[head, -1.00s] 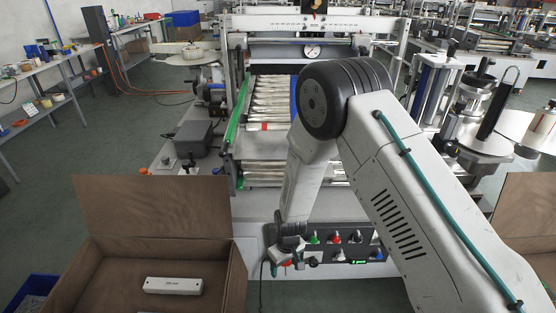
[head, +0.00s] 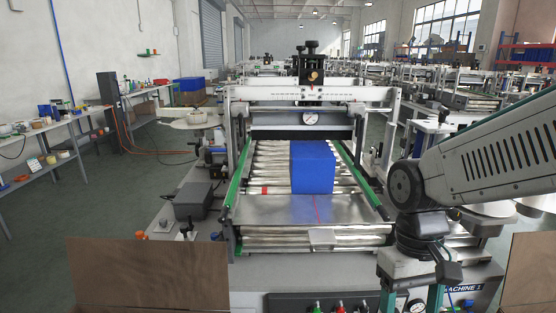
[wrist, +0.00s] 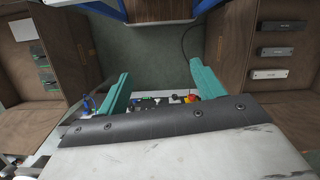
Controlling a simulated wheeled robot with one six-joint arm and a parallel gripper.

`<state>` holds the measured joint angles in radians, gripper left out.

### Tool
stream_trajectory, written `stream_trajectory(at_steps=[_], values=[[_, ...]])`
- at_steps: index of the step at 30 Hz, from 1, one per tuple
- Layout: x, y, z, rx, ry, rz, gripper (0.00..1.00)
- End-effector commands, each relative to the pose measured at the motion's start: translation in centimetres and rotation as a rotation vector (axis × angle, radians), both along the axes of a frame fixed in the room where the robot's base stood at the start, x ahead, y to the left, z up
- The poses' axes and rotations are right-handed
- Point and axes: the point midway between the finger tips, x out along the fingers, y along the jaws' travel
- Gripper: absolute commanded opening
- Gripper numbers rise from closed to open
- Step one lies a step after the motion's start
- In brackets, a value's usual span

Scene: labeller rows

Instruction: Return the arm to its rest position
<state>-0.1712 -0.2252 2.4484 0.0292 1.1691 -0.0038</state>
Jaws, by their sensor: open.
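My arm (head: 500,150) reaches in from the right edge in the head view, bent at its dark joint, with the wrist hanging down. My gripper (head: 411,300) is at the lower right, in front of the machine's front panel, and its teal fingers run off the bottom edge. In the wrist view my gripper (wrist: 160,74) shows two teal fingers set wide apart with nothing between them. Dark floor shows beyond the gap.
The labelling machine (head: 310,240) stands ahead, with a blue box (head: 314,168) on it. Brown cartons (head: 148,272) stand at both sides. In the wrist view the right carton (wrist: 240,60) holds several bars (wrist: 274,74). A shelf table (head: 60,130) is far left.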

Motion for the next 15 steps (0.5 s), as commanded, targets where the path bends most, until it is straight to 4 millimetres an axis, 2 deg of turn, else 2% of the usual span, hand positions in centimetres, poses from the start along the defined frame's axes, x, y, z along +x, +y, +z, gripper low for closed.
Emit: stream_trajectory(at_steps=[1,6,10,15], values=[[-1.3,-0.8,1.2,-0.003,-0.026,-0.019,0.67],[-4.7,-2.9,3.8,-0.008,-0.128,-0.064,0.67],[-6.1,-4.0,5.4,-0.003,-0.236,-0.103,0.67],[-6.9,-4.7,7.2,0.003,-0.339,-0.141,0.67]])
